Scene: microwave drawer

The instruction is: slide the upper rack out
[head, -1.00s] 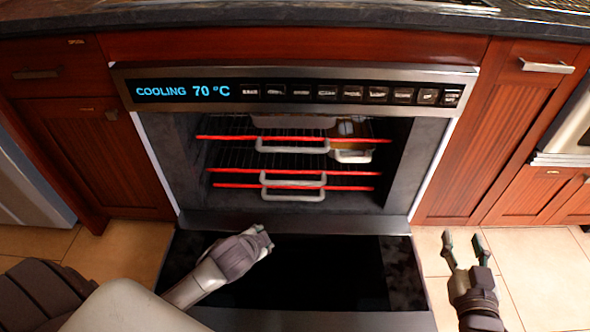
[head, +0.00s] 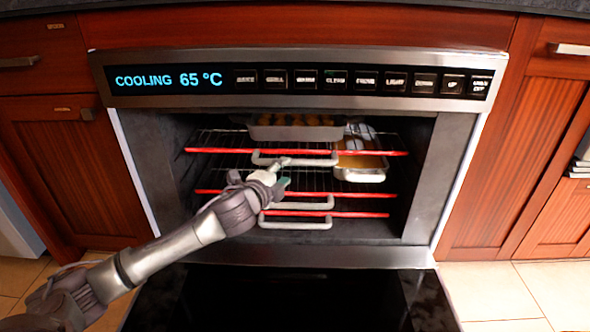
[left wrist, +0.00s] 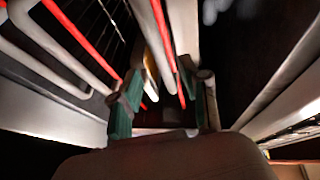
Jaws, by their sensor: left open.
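The upper rack (head: 220,151) has a red front bar and a pale looped handle (head: 318,161), inside the open oven. My left gripper (head: 284,173) is open in front of the oven, with its fingertips at the upper handle's lower left part. In the left wrist view, the green-padded fingers (left wrist: 162,108) stand apart, and a pale handle bar (left wrist: 152,45) and a red bar run between them. Contact with the handle cannot be told. My right gripper is not in view.
A tray of food (head: 295,132) and a small metal pan (head: 360,174) are in the oven. Lower racks (head: 370,194) with red bars and pale handles sit below. The lowered oven door (head: 300,295) lies in front. The display (head: 168,80) reads "COOLING 65 °C".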

